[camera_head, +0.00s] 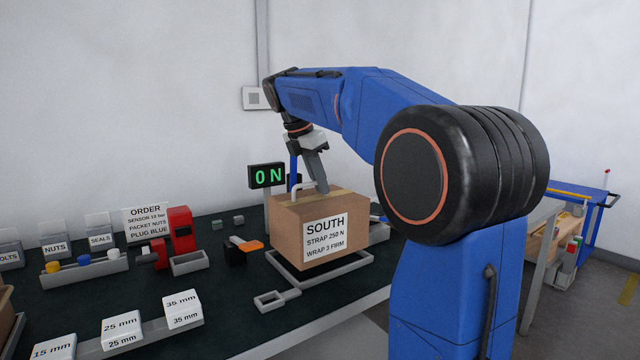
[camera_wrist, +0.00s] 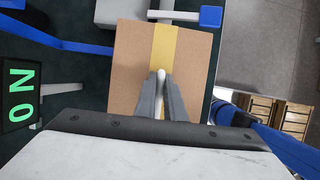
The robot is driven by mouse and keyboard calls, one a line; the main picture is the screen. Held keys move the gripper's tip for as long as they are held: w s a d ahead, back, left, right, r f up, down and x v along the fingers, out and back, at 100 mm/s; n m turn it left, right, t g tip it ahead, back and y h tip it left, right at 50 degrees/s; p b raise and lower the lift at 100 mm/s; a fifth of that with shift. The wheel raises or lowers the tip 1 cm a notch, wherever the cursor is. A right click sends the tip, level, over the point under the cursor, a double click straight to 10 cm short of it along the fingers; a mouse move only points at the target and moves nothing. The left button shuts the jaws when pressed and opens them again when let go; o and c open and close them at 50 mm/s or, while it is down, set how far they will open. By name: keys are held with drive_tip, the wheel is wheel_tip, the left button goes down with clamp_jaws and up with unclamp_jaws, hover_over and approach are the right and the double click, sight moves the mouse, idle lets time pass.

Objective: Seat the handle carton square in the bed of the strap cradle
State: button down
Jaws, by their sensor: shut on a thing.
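The handle carton (camera_head: 315,225) is a brown box with a yellow tape strip on top and a white label reading SOUTH, STRAP 250 N, WRAP 3 FIRM. It hangs or rests over the grey frame of the strap cradle (camera_head: 318,280); whether it touches the bed cannot be told. My gripper (camera_head: 319,188) is over the carton's top, shut on its pale handle. In the wrist view the fingers (camera_wrist: 161,100) close on the handle above the carton top (camera_wrist: 132,70). The carton looks roughly level. It hides most of the cradle bed.
A display (camera_head: 266,176) reading 0 N stands behind the carton. An orange-handled tool (camera_head: 246,244) lies left of it. Labelled blocks (camera_head: 122,328), a red device (camera_head: 181,228) and several small bins fill the left of the dark bench. A blue cart (camera_head: 580,205) stands at far right.

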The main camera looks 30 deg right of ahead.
sight(320, 197)
drive_tip(key=shift+f, duration=1.95)
idle(0.4)
drive_tip(key=c, duration=1.8)
unclamp_jaws()
drive_tip(key=shift+o, duration=0.2)
drive_tip(key=shift+f, duration=0.1)
drive_tip(key=v, duration=1.7)
drive_tip(key=shift+a, duration=0.1)
drive_tip(key=s+a+f+m+t+y, duration=0.1)
drive_tip(key=s+a+f+m, duration=0.2)
drive_tip(key=s+f+m, duration=0.3)
drive_tip(key=s+a+f+m+t+y, duration=0.2)
drive_tip(key=s+f+m, duration=0.4)
drive_tip(key=s+f, duration=0.8)
drive_tip(key=s+a+f+m+t+y, duration=0.1)
drive_tip(key=s+a+f+m, duration=0.3)
drive_tip(key=s+f, duration=0.6)
wheel_tip(320, 197, down, 9)
drive_tip(key=shift+a+r+m+t, duration=0.2)
drive_tip(key=shift+m+t, duration=0.1)
drive_tip(key=shift+m, duration=0.9)
